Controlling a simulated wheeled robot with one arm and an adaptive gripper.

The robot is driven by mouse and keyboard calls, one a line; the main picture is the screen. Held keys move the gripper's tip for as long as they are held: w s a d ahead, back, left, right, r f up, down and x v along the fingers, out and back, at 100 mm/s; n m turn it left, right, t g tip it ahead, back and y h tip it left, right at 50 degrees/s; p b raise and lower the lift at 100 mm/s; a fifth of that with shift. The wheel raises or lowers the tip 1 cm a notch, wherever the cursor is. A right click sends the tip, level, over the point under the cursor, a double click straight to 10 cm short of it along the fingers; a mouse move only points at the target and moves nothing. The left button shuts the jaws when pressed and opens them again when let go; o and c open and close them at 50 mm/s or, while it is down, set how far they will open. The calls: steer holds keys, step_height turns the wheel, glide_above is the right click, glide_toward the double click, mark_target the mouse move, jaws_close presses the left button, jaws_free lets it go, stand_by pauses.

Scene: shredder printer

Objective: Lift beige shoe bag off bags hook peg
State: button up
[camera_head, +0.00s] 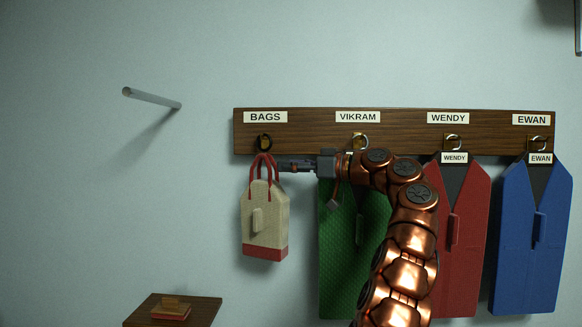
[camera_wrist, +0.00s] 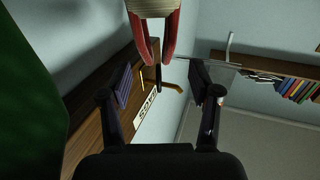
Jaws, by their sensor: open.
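The beige shoe bag (camera_head: 266,222) has a red base and red looped handles. The bag (camera_wrist: 155,7) shows there at the top edge. Its red handles (camera_wrist: 140,35) run down toward the dark peg (camera_wrist: 172,87), which lies between the fingers. Exactly where the handles rest on the peg is unclear.
Green (camera_head: 340,270), red (camera_head: 462,270) and blue (camera_head: 530,240) garments hang right of the bag on the wooden rail (camera_head: 400,140). A bare wall rod (camera_head: 150,98) sticks out at left. A small wooden table (camera_head: 205,312) stands below left. A bookshelf (camera_wrist: 270,72) shows in the wrist view.

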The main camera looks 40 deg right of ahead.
mark_target(272, 160)
steer(key=shift+d+p+x, duration=0.2)
steer(key=shift+p+x, duration=0.2)
steer(key=shift+x, duration=3.25)
steer(key=shift+c, duration=0.4)
jaws_close()
steer(key=c, duration=0.5)
jaws_free()
steer(key=shift+c, duration=0.2)
jaws_close()
steer(key=shift+r+p, duration=0.65)
steer(key=shift+s, duration=0.1)
